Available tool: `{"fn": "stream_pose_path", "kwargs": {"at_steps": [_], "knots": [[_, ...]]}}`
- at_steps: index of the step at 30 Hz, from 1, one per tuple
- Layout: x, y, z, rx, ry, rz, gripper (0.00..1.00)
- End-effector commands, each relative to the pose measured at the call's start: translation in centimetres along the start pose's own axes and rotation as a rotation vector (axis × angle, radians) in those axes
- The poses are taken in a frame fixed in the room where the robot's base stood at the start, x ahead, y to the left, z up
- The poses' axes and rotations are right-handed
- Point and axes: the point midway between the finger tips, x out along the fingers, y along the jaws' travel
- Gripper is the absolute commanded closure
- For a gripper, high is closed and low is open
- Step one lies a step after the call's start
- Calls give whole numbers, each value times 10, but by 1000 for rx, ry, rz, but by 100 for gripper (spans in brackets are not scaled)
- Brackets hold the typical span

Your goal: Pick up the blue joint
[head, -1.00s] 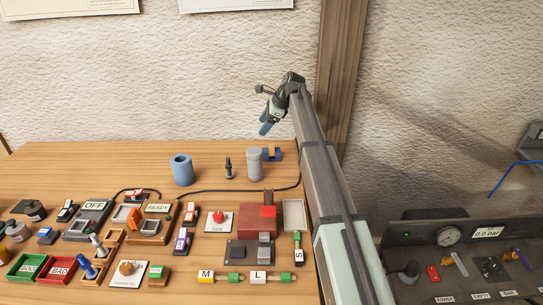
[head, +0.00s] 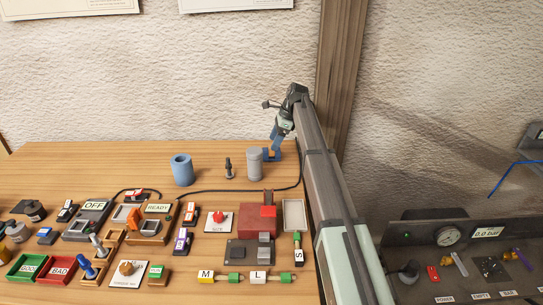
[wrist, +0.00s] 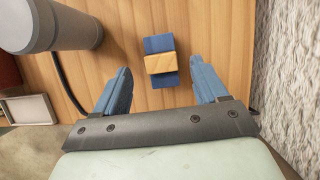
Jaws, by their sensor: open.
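A blue piece, which looks like the blue joint (wrist: 158,44), stands on the wooden table with a tan wooden block (wrist: 160,63) across its middle. In the wrist view it lies ahead, between the lines of my two blue fingers. In the head view the blue piece (head: 271,156) is at the back right of the table, partly hidden by the grey cylinder and my fingers. My gripper (head: 277,136) is open and empty, above the piece and pointing down. Whether a fingertip touches it I cannot tell.
A grey cylinder (head: 254,162) stands close to the left of the blue piece; it also shows in the wrist view (wrist: 62,27). A blue cup (head: 181,170) and a dark peg (head: 229,168) stand further left. A black cable (head: 215,190) runs nearby. The rough wall is behind.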

Motion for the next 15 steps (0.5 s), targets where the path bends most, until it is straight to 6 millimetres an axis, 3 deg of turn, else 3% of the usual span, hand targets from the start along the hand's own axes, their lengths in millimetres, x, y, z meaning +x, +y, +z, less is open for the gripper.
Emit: {"fn": "stream_pose_path", "kwargs": {"at_steps": [8, 15], "knots": [[16, 0, 0, 0, 0, 0, 28], [48, -1, 0, 0, 0, 1, 28]]}}
